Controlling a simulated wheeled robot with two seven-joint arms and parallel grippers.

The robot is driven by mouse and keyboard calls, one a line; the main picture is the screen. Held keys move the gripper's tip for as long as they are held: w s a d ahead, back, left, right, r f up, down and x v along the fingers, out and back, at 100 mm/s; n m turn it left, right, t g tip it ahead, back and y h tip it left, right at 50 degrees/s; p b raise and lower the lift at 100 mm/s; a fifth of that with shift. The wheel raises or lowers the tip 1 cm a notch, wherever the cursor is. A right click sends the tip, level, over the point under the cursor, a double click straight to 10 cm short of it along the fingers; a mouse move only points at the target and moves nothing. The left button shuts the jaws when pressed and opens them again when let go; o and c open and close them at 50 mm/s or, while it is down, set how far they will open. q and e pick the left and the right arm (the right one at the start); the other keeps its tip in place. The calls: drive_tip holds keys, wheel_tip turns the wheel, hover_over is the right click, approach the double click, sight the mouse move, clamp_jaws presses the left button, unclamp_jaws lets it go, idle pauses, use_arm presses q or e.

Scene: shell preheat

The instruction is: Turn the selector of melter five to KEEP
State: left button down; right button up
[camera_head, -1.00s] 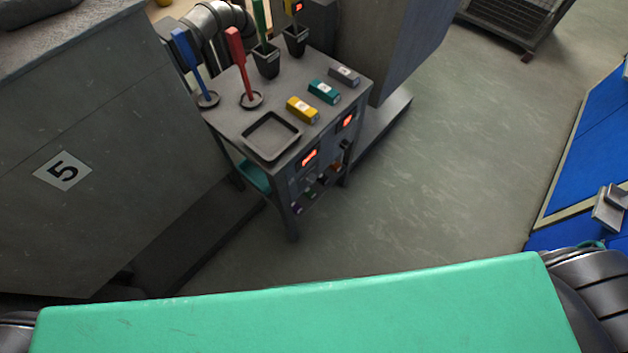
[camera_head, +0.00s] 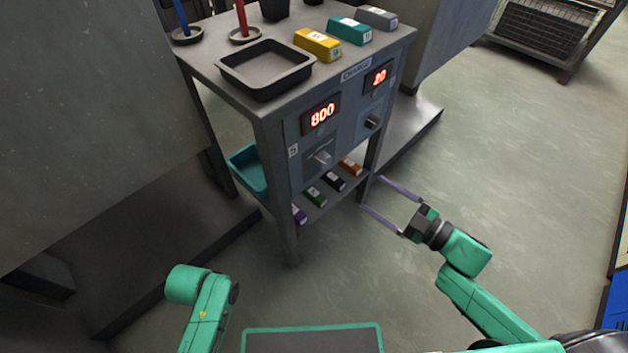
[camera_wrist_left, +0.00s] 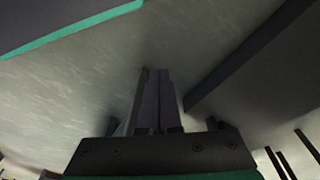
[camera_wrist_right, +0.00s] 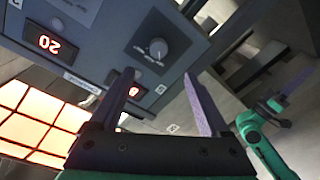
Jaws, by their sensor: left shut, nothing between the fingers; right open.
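The selector of melter five is a small grey knob (camera_head: 320,158) on the cart's front panel, beside a 5 label (camera_head: 293,151) and below a red display (camera_head: 321,114) reading 800. The knob also shows in the right wrist view (camera_wrist_right: 158,48), with marks around it too small to read. My right gripper (camera_head: 371,192) is open and empty, to the lower right of the knob in the head view and apart from it. My left gripper (camera_wrist_left: 158,75) is shut and empty over the floor; the head view shows only its arm.
A second knob (camera_head: 372,122) sits below a display (camera_head: 378,77) reading 20. The cart top holds a black tray (camera_head: 268,88) and yellow, teal and grey blocks. Several small blocks lie on the lower shelf (camera_head: 318,207). The floor (camera_head: 490,160) at right is clear.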

sight(328, 163)
drive_tip(key=b+x, duration=0.2)
drive_tip(key=x, duration=1.2)
drive_tip(key=shift+w+r, duration=0.1)
drive_tip(key=shift+w, duration=0.05)
use_arm(q)
wheel_tip(328, 163, up, 7)
drive_tip(key=shift+s+d, duration=0.25)
drive_tip(key=shift+s, duration=0.15)
drive_tip(key=shift+r, duration=0.1)
use_arm(e)
clamp_jaws()
